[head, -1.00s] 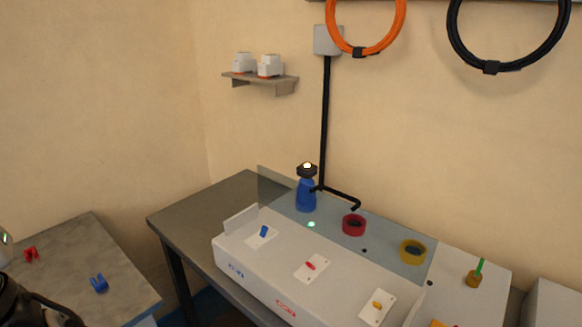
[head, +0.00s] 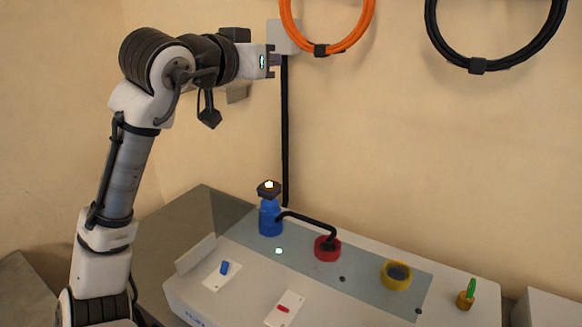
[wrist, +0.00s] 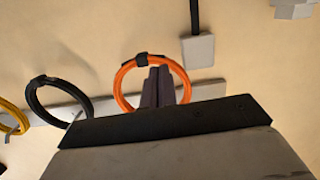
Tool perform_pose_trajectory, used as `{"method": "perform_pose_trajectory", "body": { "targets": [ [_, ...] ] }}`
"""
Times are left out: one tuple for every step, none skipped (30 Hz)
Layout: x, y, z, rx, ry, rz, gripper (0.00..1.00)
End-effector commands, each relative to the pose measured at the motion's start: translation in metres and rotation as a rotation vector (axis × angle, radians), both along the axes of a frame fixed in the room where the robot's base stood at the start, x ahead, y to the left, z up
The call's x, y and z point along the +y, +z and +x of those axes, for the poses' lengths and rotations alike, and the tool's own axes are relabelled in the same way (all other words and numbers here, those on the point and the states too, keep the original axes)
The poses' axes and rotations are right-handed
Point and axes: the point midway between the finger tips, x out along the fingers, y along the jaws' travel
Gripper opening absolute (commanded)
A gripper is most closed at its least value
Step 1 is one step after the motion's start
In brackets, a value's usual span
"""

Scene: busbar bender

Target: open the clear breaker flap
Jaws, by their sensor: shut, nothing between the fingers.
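I cannot make out a clear breaker flap for certain. A plain grey box (head: 285,34) hangs on the wall with a black conduit below it. It also shows in the wrist view (wrist: 198,50), apart from the fingers. My gripper (head: 275,60) is raised near the wall, overlapping the box's lower left edge in the head view. Its dark fingers (wrist: 157,86) are together, with nothing between them, and overlap the orange cable coil in the wrist view. The white breakers on the wall shelf are largely hidden behind my arm; a white shape (wrist: 294,9) shows at the wrist view's top edge.
An orange coil (head: 350,45) and a black coil (head: 478,66) hang right of the box. Below stands the grey bender bench with a blue pump (head: 270,217), red ring (head: 326,249), yellow ring (head: 396,276) and coloured switches. The wall between coils and bench is clear.

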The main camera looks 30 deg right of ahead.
Motion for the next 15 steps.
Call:
{"method": "perform_pose_trajectory", "body": {
  "targets": [
    [-0.028,-0.019,-0.009,0.072,-0.039,0.122,0.00],
    [-0.040,-0.032,-0.014,0.118,-0.058,0.193,0.00],
    [-0.053,-0.049,-0.022,0.178,-0.079,0.290,0.00],
    [-0.062,-0.061,-0.028,0.220,-0.091,0.364,0.00],
    [-0.068,-0.073,-0.034,0.261,-0.099,0.438,0.00],
    [-0.074,-0.089,-0.042,0.317,-0.104,0.535,0.00],
    [-0.076,-0.099,-0.048,0.356,-0.107,0.608,0.00],
    [-0.078,-0.108,-0.054,0.393,-0.107,0.678,0.00],
    [-0.077,-0.118,-0.060,0.439,-0.100,0.765,0.00],
    [-0.076,-0.124,-0.065,0.471,-0.096,0.828,0.00],
    [-0.074,-0.130,-0.070,0.501,-0.089,0.886,0.00],
    [-0.070,-0.135,-0.075,0.536,-0.078,0.954,0.00],
    [-0.067,-0.138,-0.078,0.560,-0.069,0.999,0.00],
    [-0.065,-0.141,-0.081,0.581,-0.063,1.040,0.00],
    [-0.061,-0.142,-0.084,0.604,-0.053,1.084,0.00]
  ]
}}
